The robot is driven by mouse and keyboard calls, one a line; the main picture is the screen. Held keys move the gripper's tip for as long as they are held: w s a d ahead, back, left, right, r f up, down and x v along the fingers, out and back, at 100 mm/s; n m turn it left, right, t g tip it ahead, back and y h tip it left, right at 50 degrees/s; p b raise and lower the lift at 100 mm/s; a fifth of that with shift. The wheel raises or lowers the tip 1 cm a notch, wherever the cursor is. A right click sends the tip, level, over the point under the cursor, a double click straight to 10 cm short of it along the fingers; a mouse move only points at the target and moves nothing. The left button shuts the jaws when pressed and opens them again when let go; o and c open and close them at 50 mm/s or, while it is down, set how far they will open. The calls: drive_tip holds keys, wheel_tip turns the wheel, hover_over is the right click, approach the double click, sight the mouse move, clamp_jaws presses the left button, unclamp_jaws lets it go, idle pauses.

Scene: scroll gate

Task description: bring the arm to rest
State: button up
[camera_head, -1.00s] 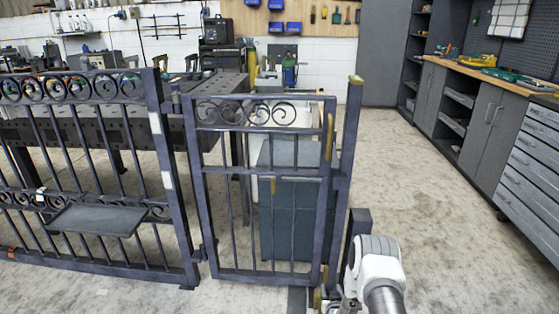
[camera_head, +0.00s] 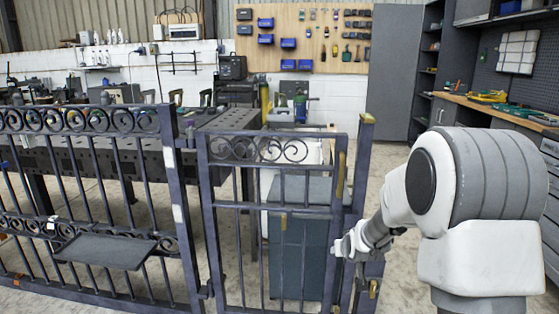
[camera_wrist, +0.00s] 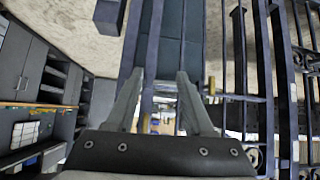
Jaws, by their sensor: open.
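My gripper (camera_head: 345,246) is at the right edge of the gate in the head view, seen small at the end of my pale arm. In the wrist view my gripper (camera_wrist: 160,76) has its two fingers spread, with nothing clearly held between them. The dark scroll gate (camera_head: 271,209) stands upright between its posts, with a brass-coloured piece (camera_head: 341,176) on its right side. A dark post or bar (camera_wrist: 150,45) shows between and beyond the fingers in the wrist view. I cannot tell whether it touches them.
A fixed fence panel (camera_head: 85,180) with a small shelf (camera_head: 105,251) continues left. The right gate post (camera_head: 362,165) is close to my gripper. A blue-grey box (camera_head: 300,255) stands behind the gate. Workbench drawers and cabinets line the right. Floor between gate and cabinets is clear.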

drive_tip(key=s+a+r+g, duration=0.1)
drive_tip(key=s+r, duration=0.7)
drive_tip(key=s, duration=0.4)
drive_tip(key=s+a+r+g, duration=0.2)
drive_tip(key=s+r, duration=0.5)
drive_tip(key=s, duration=1.8)
wheel_tip(320, 180, up, 26)
drive_tip(key=g+p, duration=0.1)
drive_tip(key=p, duration=2.5)
drive_tip(key=shift+w+a+r+y, duration=0.15)
drive_tip(key=shift+a+y, duration=0.1)
drive_tip(key=shift+y, duration=0.05)
drive_tip(key=shift+w, duration=0.1)
